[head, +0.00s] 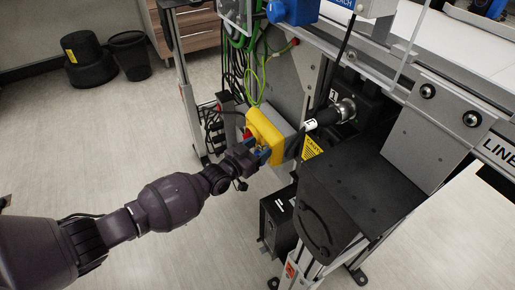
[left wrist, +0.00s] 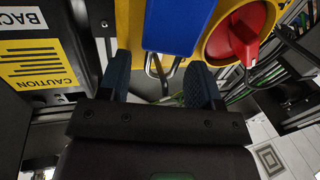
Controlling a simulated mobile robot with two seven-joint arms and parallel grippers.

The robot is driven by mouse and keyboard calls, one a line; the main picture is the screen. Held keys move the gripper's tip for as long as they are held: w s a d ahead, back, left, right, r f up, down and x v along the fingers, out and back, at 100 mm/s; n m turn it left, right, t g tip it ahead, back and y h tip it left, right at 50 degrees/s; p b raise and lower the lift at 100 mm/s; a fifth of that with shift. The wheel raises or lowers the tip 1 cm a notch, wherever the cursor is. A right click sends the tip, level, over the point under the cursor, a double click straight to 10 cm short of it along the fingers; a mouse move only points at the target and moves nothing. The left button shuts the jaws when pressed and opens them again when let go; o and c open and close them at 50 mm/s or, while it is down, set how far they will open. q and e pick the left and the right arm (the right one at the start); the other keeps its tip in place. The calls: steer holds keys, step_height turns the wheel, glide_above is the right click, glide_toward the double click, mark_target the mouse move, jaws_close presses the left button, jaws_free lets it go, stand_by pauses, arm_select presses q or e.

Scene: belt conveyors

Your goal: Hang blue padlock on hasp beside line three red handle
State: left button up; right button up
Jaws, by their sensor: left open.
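The blue padlock (left wrist: 180,24) shows in the left wrist view as a blue block in front of the yellow switch box (left wrist: 130,22). A bent metal loop (left wrist: 156,68) shows just below it; I cannot tell whether it is the shackle or the hasp, or whether they are linked. The red handle (left wrist: 240,34) is right of the padlock. In the head view the yellow box (head: 264,134) is on the conveyor's side. My left gripper (head: 264,155) is at the box's lower front; its open fingers (left wrist: 160,85) stand either side of the loop, apart from the padlock body. My right gripper is not in view.
A black cover (head: 360,190) and conveyor frame are right of the box. Green cables (head: 240,60) hang above it. A caution label (left wrist: 38,64) is on a dark housing to the left in the wrist view. Open floor (head: 110,140) lies left.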

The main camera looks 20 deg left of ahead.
arm_select(q)
steer(key=p+v, duration=0.2)
steer(key=v, duration=0.8)
steer(key=shift+s+a+p, duration=0.15)
steer(key=shift+s+p, duration=0.2)
